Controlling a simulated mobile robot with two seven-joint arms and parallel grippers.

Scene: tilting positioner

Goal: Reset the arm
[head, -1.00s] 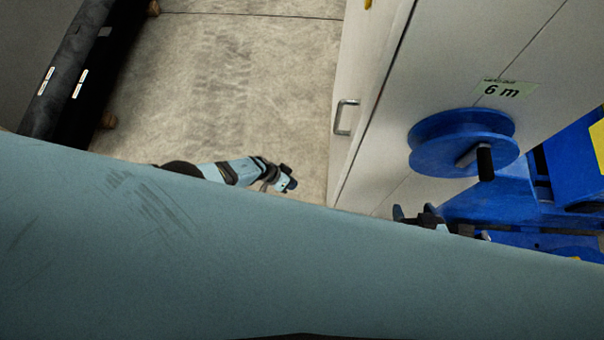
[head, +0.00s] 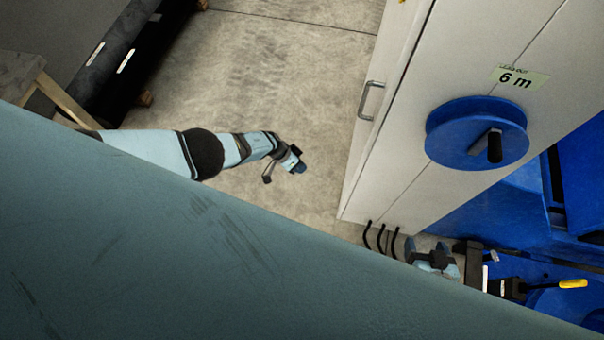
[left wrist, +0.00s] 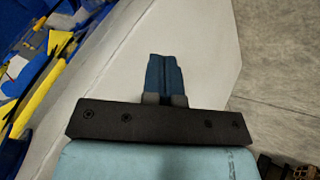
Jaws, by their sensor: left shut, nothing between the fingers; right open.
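My left gripper (head: 297,163) hangs over the bare concrete floor in the head view, left of the pale cabinet, touching nothing. In the left wrist view its blue fingers (left wrist: 164,73) are shut together with nothing between them. My right gripper (head: 486,268) is low at the right in the head view, open, beside the blue positioner (head: 500,215). Its fingertips are small and hard to make out there. A dark lever with a yellow grip (head: 572,284) sticks out just right of it; whether they touch I cannot tell.
A pale cabinet (head: 410,140) has a metal handle, a "6 m" label and a blue wheel (head: 477,133) with a black crank. Dark curved hooks (head: 381,238) show by its lower edge. A wooden-legged table (head: 22,75) stands left. Open floor (head: 280,60) lies between. My own body covers the lower left.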

